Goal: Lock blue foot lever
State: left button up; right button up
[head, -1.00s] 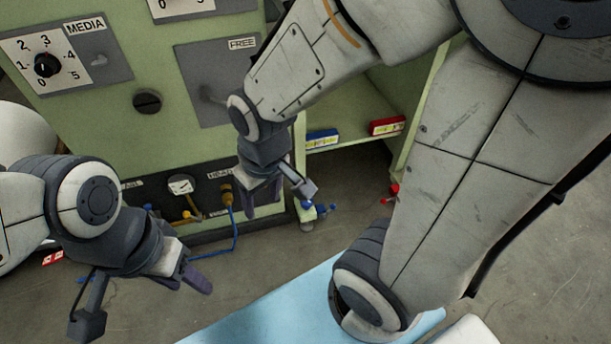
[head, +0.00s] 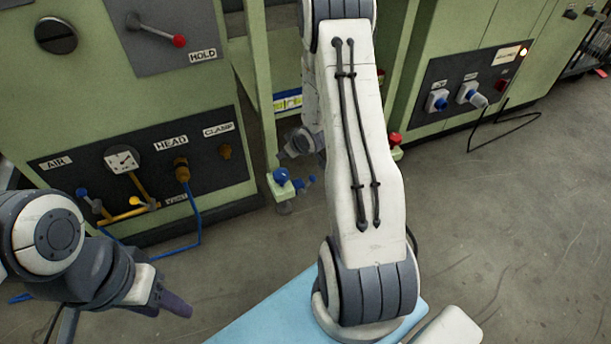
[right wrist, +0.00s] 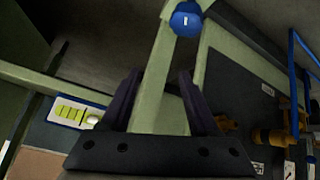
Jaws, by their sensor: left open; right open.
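The blue foot lever (head: 282,177) is a blue knob with a small blue lever beside it, low on the foot of the green shelf frame. It shows in the right wrist view (right wrist: 187,18) as a blue hexagonal knob at the top, beyond the fingertips. My right gripper (right wrist: 160,80) is open, with a green post seen between its fingers; whether it touches the post I cannot tell. In the head view my right arm hides most of that gripper. My left gripper (head: 166,304) is open and empty at lower left, away from the foot lever.
A red knob (head: 395,139) is on the neighbouring foot, right of my arm. The green cabinet has a HOLD lever (head: 160,31) and an air panel (head: 150,160) with a blue hose. A boxed filter (head: 288,101) lies on the shelf. The floor at right is mostly clear.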

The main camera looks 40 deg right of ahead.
jog(key=d+f+t, duration=0.2)
jog(key=d+f, duration=0.3)
jog(key=f, duration=0.2)
jog(key=m+t, duration=0.2)
jog(key=t, duration=0.6)
send_near(313, 180)
jog(key=w, duration=0.5)
jog(key=w+b, duration=0.1)
jog(key=w, duration=0.1)
jog(key=w+b, duration=0.2)
jog(key=w, duration=0.1)
jog(key=w+d+b, duration=0.1)
jog(key=w+b, duration=0.1)
jog(key=w, duration=0.1)
jog(key=shift+f, duration=0.25)
jog(key=shift+w+d+r, duration=0.1)
jog(key=shift+w+r, duration=0.05)
jog(key=shift+w, duration=0.45)
grip_shut()
